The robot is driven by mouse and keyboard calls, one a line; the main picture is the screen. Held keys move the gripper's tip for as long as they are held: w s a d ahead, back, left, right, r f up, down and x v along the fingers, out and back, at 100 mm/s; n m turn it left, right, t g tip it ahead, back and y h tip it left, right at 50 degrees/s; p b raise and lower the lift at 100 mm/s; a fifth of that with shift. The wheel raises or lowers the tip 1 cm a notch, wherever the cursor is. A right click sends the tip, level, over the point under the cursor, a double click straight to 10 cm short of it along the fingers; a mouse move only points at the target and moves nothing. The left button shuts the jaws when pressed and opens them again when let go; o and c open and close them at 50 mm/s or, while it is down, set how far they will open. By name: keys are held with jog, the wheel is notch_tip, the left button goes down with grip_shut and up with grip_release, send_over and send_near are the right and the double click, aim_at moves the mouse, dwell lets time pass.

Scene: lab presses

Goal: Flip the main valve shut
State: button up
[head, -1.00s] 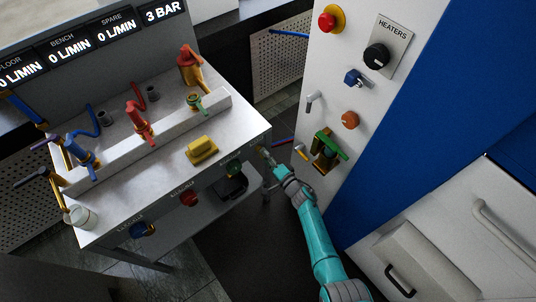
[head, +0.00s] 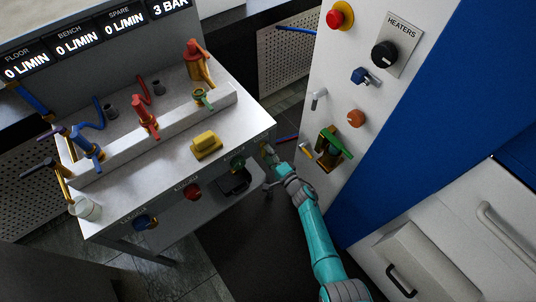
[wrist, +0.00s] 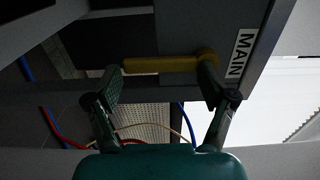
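The main valve's yellow lever (wrist: 160,65) lies roughly level across the wrist view, on a grey panel beside the MAIN label (wrist: 240,53). Its rounded end is at the right, close to the label. My gripper (wrist: 160,88) is open, with one finger towards each end of the lever. The right fingertip overlaps the lever's rounded end in the picture; I cannot tell whether they touch. Nothing is held. In the head view my gripper (head: 269,163) is at the right end of the bench, and the lever is mostly hidden there.
The grey bench (head: 150,185) carries a yellow block (head: 206,145) and red, blue and green valves. A white cabinet (head: 345,95) with knobs and a green-handled fitting (head: 333,143) stands close to my arm's right. The display (head: 155,8) reads 3 BAR.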

jog(key=shift+o, duration=1.2)
jog(key=shift+w+a+r, duration=0.1)
jog(key=shift+w+r, duration=0.05)
jog(key=shift+w, duration=0.15)
jog(key=shift+s, duration=0.15)
jog(key=v, duration=1.2)
